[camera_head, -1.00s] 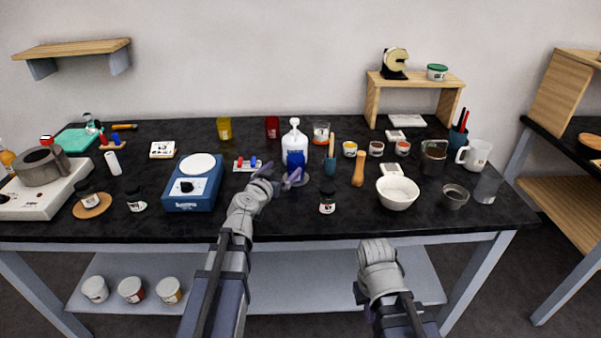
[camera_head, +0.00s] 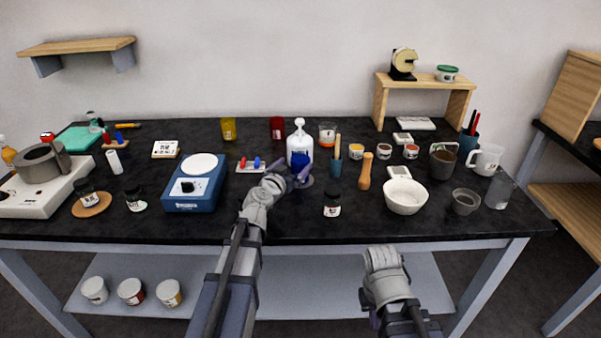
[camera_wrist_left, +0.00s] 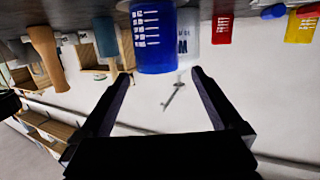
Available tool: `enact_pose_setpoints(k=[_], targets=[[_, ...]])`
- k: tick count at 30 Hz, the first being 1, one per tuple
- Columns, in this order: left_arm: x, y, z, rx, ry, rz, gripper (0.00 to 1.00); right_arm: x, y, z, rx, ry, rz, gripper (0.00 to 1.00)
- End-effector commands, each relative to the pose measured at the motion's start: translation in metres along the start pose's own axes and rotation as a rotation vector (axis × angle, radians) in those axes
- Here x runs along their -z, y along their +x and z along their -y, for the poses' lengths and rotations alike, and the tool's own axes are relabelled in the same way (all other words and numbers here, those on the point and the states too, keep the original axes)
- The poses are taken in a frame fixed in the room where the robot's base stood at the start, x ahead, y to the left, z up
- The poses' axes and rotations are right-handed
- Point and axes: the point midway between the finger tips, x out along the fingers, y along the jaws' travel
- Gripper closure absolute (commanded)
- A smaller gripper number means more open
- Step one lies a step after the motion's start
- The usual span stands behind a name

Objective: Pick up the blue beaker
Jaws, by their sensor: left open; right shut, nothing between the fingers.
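The blue beaker (camera_head: 301,164) stands on the black bench in front of the white pump bottle (camera_head: 300,140). In the left wrist view, which is upside down, the blue beaker (camera_wrist_left: 154,38) hangs at top centre with white print. My left gripper (camera_head: 296,178) is right at the beaker in the head view, its fingers apart. In the left wrist view my left gripper (camera_wrist_left: 160,82) is open and empty; the beaker lies beyond its tips, in line with the gap. My right gripper (camera_head: 384,262) is low in front of the bench, away from the beaker; its fingers are hardly visible.
A blue stirrer plate (camera_head: 194,190) stands left of my left arm. A dark jar (camera_head: 332,204), a wooden pestle (camera_head: 365,172) and a white bowl (camera_head: 405,197) stand to the right. A red cup (camera_head: 277,127) is behind. Bench space just left of the jar is clear.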

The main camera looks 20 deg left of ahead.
Motion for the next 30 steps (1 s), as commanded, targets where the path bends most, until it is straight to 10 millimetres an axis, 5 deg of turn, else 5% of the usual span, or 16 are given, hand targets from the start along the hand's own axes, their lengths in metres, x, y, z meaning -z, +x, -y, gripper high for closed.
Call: enact_pose_setpoints(k=[6,15,30], targets=[[-0.001,0.036,-0.003,-0.001,0.0,0.0,0.0,0.0,0.006,0.001,0.0,0.0,0.0,1.0],[0.0,0.039,-0.004,-0.001,0.0,0.0,0.01,0.0,0.006,0.001,0.0,0.0,0.0,1.0],[0.0,0.039,-0.004,-0.001,0.0,0.0,0.57,0.0,0.006,0.001,0.0,0.0,0.0,1.0]])
